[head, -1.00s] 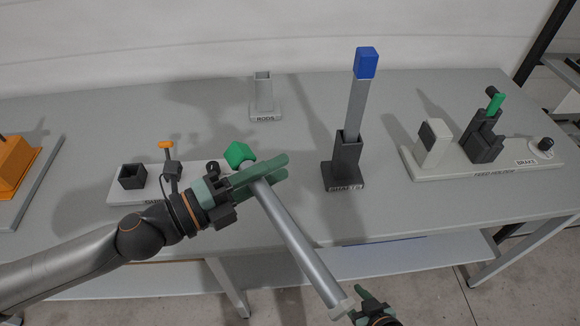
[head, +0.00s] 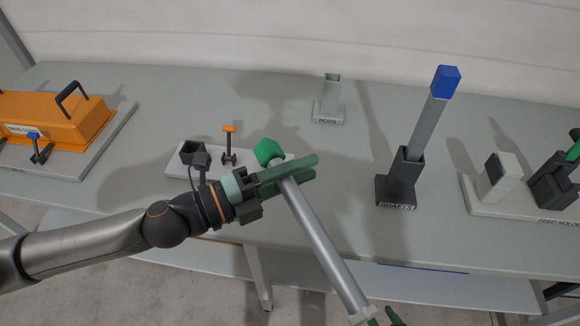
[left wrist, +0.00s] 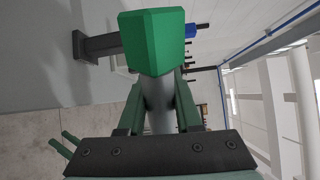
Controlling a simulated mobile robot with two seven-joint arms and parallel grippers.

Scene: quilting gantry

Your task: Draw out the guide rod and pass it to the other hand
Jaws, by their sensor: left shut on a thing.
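The guide rod (head: 322,240) is a long grey rod with a green head (head: 267,151) and a pale collar near its lower end. My left gripper (head: 304,172) is shut on it just below the head and holds it slanting in front of the bench. The left wrist view shows the green head (left wrist: 152,40) beyond the two fingers, with the shaft between them. The RODS holder (head: 328,106) stands empty at the back. My right gripper (head: 392,316) barely shows at the bottom edge, close to the rod's lower end. In the left wrist view its two green fingers (left wrist: 66,146) are apart and empty.
The SHAFTS holder (head: 397,185) carries a tall blue-capped shaft (head: 436,98). A pale feed holder base (head: 484,203) is at the right. An orange cover (head: 58,118) is at the left, and a white fixture plate (head: 178,180) lies behind my left arm. The bench middle is clear.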

